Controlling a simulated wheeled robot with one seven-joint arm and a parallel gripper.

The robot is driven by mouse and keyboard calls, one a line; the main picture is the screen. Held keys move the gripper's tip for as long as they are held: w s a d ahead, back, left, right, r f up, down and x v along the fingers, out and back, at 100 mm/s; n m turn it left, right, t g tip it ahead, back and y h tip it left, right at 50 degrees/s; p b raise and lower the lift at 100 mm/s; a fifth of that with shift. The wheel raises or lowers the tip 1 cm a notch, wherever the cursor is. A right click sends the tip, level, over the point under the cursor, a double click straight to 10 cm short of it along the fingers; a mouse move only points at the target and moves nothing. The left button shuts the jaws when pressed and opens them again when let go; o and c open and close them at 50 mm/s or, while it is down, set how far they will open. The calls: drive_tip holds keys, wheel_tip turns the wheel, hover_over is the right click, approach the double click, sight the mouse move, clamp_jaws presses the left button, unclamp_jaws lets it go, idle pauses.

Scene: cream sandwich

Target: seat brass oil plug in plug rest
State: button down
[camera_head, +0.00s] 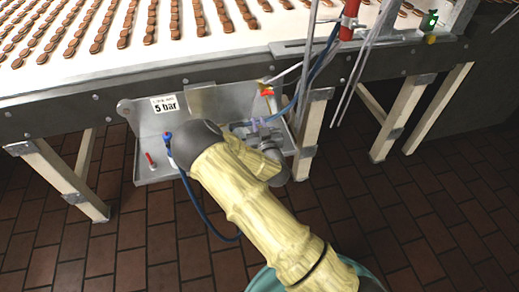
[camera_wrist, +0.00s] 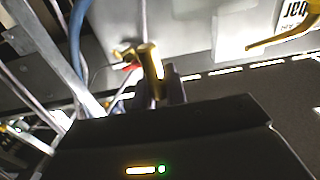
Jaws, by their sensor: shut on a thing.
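The brass oil plug (camera_wrist: 152,60) is a small gold-coloured piece in the wrist view, standing between the dark fingers of my gripper (camera_wrist: 167,84). My gripper is shut on it. In the head view my grey wrist and the sleeved arm reach over the metal shelf (camera_head: 155,176) below the conveyor. The plug itself cannot be made out there. I cannot pick out the plug rest with certainty in either view.
A "5 bar" label (camera_head: 165,104) is on the shelf's back plate. A red piece (camera_head: 150,159) stands at the shelf's left, near a blue hose (camera_head: 194,200). A yellow hooked piece (camera_wrist: 286,37) shows in the wrist view. Table legs flank the shelf.

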wheel_tip(320, 180, down, 5)
drive_tip(key=shift+f+b, duration=0.15)
drive_tip(key=shift+b, duration=0.15)
drive_tip(key=shift+f+b, duration=0.3)
drive_tip(key=shift+f, duration=1.6)
drive_tip(key=shift+f, duration=0.15)
drive_tip(key=c, duration=1.7)
unclamp_jaws()
drive_tip(key=shift+w, duration=0.1)
drive_tip(key=shift+a, duration=0.1)
drive_tip(key=shift+s+r, duration=0.2)
drive_tip(key=shift+s+d+f, duration=0.1)
drive_tip(key=shift+s+d, duration=0.15)
drive_tip(key=v, duration=1.1)
drive_tip(key=shift+s, duration=0.1)
